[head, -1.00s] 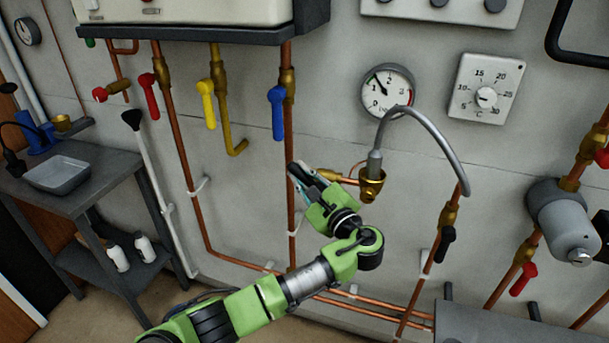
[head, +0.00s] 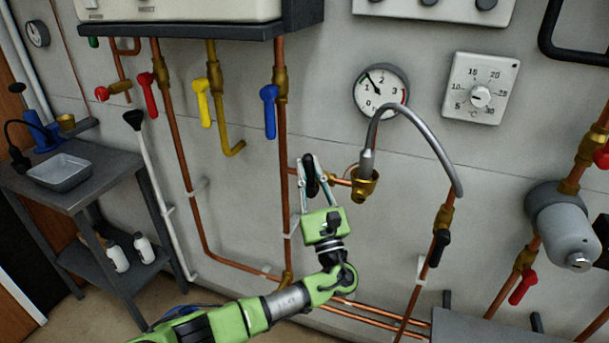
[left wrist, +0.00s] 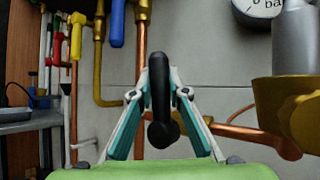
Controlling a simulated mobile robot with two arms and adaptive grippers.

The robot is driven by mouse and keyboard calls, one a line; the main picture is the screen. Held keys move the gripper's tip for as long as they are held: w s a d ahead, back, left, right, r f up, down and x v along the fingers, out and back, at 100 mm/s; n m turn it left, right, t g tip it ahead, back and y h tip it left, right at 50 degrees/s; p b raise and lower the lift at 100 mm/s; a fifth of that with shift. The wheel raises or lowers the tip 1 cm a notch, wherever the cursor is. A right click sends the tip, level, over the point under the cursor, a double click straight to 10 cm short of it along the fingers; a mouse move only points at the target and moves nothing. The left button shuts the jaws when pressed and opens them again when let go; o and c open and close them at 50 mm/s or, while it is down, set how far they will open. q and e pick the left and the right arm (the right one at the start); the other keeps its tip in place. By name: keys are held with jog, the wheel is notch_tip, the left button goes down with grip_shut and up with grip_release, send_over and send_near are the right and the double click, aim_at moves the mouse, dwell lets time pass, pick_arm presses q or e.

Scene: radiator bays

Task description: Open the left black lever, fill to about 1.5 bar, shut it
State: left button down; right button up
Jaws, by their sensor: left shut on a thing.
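The left black lever (head: 309,172) stands upright between the fingers of my left gripper (head: 307,165), which is shut on it. In the left wrist view the lever (left wrist: 160,92) sits between the teal finger pads, pointing up across the pipe line. The brass valve fitting (head: 364,186) is just right of it, with a grey hose (head: 425,130) arching from its top to the right. The pressure gauge (head: 381,90) above has its needle between 1 and 2. A second black lever (head: 439,246) hangs down on the right pipe. My right gripper is out of view.
Blue (head: 269,110), yellow (head: 202,102) and red (head: 147,95) levers hang left of my gripper. A temperature dial (head: 480,90) is right of the gauge. A grey cylinder (head: 563,225) stands out at the right. A side table with a tray (head: 60,172) is at the left.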

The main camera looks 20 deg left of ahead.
pick_arm(q)
jog(key=shift+d+f+m+t+h+b, duration=0.1)
jog(key=shift+d+m+t+h+b, duration=0.1)
jog(key=shift+m+t+h, duration=0.25)
jog(key=shift+d+m+t+h+b, duration=0.15)
jog(key=shift+d+m+t, duration=0.1)
jog(key=shift+m, duration=0.4)
jog(key=c, duration=1.9)
grip_release()
jog(key=shift+s, duration=0.1)
jog(key=v, duration=1.2)
